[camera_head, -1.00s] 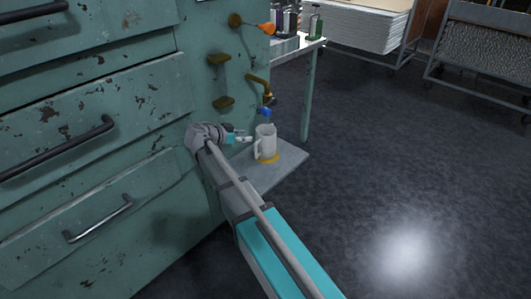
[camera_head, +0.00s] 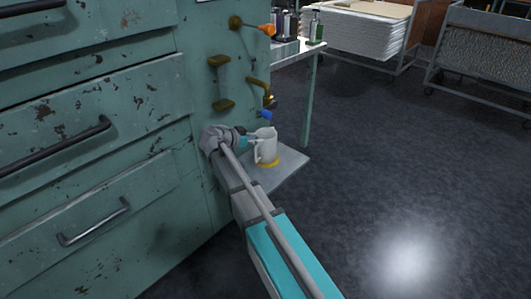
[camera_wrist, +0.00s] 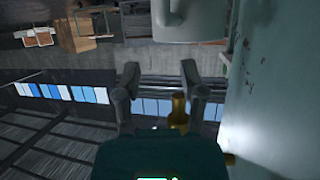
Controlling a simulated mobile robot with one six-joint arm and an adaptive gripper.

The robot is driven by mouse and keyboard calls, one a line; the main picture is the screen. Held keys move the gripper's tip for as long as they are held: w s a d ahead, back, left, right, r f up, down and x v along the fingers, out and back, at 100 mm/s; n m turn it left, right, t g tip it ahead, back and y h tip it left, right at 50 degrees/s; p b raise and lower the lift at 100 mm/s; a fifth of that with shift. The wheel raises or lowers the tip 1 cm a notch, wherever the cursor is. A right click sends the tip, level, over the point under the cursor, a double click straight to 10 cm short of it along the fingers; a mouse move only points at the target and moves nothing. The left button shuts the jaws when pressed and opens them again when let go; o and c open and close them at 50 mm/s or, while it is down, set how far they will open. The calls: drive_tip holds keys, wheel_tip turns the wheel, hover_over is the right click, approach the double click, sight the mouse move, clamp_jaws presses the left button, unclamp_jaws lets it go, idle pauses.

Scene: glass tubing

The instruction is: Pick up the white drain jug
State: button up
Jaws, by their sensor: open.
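The white drain jug (camera_head: 268,146) stands upright on a yellow ring on a small grey shelf at the machine's side in the head view. Its handle is on its left side. My gripper (camera_head: 253,141) is at the jug's left, close to the handle; I cannot tell whether it touches. In the wrist view, my gripper (camera_wrist: 160,72) has its two fingers apart with nothing clearly between them. A pale rounded body with a loop, likely the jug (camera_wrist: 195,25), is cut off at the top edge there.
Above the jug is a brass tap (camera_head: 260,88) with a blue tip (camera_head: 265,115). The green machine (camera_head: 110,80) with drawers stands close on the left. The grey shelf (camera_head: 290,163) has bare room right of the jug. A white table (camera_head: 290,50) with bottles stands behind.

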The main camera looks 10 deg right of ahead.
sight(275, 138)
drive_tip(key=shift+b+x, duration=0.35)
drive_tip(key=shift+x, duration=1.15)
drive_tip(key=shift+b+x, duration=0.95)
drive_tip(key=shift+x, duration=1.65)
drive_tip(key=shift+r, duration=0.1)
clamp_jaws()
